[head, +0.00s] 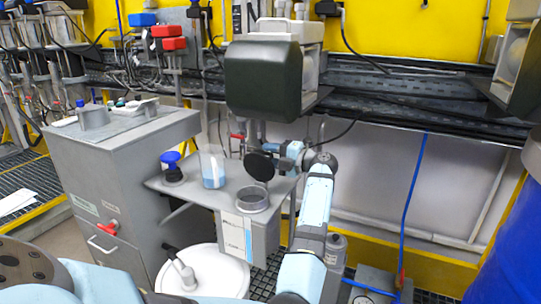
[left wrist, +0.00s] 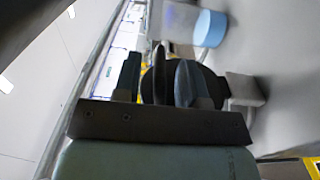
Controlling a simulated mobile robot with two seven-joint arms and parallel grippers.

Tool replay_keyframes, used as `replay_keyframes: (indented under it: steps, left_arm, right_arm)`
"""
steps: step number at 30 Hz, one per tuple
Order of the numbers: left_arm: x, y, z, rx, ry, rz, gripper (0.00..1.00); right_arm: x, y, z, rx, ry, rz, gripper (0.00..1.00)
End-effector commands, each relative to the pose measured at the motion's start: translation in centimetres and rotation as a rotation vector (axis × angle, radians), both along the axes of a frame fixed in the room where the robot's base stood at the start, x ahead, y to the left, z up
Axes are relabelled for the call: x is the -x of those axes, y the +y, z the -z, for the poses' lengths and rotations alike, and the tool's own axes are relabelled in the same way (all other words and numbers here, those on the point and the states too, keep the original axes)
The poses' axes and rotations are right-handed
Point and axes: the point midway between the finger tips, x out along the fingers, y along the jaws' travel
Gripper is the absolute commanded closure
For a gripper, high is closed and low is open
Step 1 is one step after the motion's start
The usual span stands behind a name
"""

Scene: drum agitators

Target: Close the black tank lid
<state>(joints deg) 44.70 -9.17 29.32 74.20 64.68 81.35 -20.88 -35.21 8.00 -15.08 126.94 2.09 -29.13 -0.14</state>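The black tank lid (head: 259,166) is a round dark disc standing raised above the grey ring opening (head: 252,199) of the small metal tank (head: 250,238). The opening is uncovered. I cannot tell whether a finger touches the lid. My right gripper is not in view.
A beaker of blue liquid (head: 212,168) and a blue-capped bottle (head: 172,167) stand left of the opening. A dark agitator motor (head: 264,80) hangs above. A white drum lid (head: 205,272) is below and a blue barrel (head: 508,245) at the right.

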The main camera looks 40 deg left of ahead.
Motion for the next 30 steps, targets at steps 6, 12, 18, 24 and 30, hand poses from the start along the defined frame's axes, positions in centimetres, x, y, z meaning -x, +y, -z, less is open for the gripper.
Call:
replay_keyframes:
  steps: [6, 12, 18, 24, 30]
  left_arm:
    - [-0.01, -0.03, -0.03, 0.0, 0.0, 0.0, 1.0]
    - [-0.01, -0.02, -0.08, 0.0, -0.001, 0.0, 1.0]
    - [0.0, 0.02, -0.11, -0.001, -0.003, -0.001, 1.0]
    - [0.01, 0.12, -0.13, -0.002, -0.006, -0.001, 1.0]
    - [0.01, 0.31, -0.15, -0.004, -0.01, -0.002, 1.0]
  right_arm:
    - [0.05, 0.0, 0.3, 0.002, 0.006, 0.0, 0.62]
    - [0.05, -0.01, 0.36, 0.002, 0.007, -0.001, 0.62]
    - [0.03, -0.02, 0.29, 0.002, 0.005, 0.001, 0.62]
    - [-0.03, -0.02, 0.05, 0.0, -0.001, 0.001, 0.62]
    - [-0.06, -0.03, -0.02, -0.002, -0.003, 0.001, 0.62]
